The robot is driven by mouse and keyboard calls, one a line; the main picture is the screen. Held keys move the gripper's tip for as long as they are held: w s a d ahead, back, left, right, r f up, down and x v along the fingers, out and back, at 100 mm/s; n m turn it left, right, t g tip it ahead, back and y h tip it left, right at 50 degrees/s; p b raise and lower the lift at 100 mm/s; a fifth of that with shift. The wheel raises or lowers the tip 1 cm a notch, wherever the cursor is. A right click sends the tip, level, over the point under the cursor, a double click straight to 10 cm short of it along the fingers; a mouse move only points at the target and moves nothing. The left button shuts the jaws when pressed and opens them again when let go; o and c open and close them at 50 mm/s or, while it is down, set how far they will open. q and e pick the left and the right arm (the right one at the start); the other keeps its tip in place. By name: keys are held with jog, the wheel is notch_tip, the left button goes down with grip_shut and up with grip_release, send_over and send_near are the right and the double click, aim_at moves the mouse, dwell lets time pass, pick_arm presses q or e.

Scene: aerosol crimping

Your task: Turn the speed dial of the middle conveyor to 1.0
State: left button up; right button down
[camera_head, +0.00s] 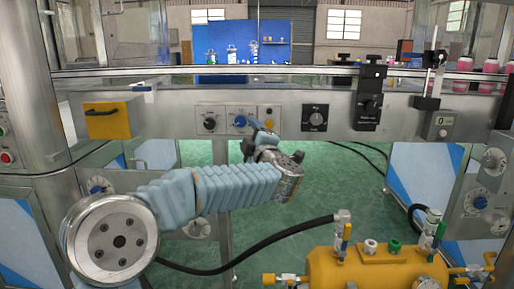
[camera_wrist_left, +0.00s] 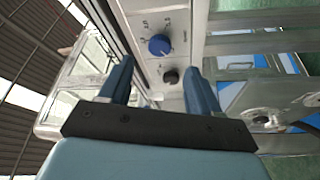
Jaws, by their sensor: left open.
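The blue dial (camera_head: 240,121) sits on a light control panel on the conveyor's front rail. It also shows in the left wrist view (camera_wrist_left: 159,45), with a printed scale around it; its exact setting is too small to read. My left gripper (camera_head: 258,130) is in front of the panel, just right of and below the blue dial. In the left wrist view its blue fingers (camera_wrist_left: 160,70) are apart and empty. The dial appears beyond the fingertips, between their lines, with no visible contact. My right gripper is not in view.
A black knob (camera_head: 210,124) sits left of the blue dial and also shows in the left wrist view (camera_wrist_left: 170,75). Another black dial (camera_head: 315,118) is farther right. A yellow box (camera_head: 107,120) is on the rail at left. A yellow tank (camera_head: 375,268) stands at lower right.

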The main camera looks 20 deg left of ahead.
pick_arm(q)
jog(key=v, duration=0.6)
